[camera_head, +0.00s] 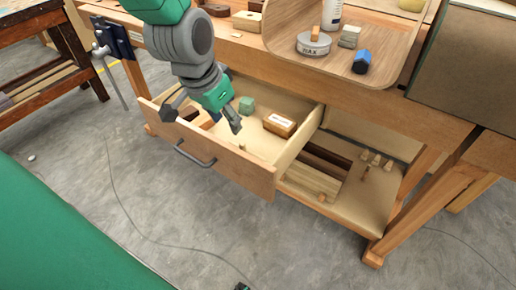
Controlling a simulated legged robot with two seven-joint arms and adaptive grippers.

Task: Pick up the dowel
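My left gripper (203,113) reaches down over the open drawer (228,162) of the workbench. Its two dark fingers are spread wide, with nothing seen held between them. I cannot tell for sure which thing is the dowel. Several short wooden pegs (376,159) stand on the lower shelf, right of the drawer. A short wooden cylinder (315,33) sits on the wax tin (313,45) above. Dark brown pieces (189,113) in the drawer are partly hidden by the gripper. My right gripper is not in view.
The drawer also holds a green block (246,105) and a labelled wooden box (280,125). A vise (113,38) is at the left.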

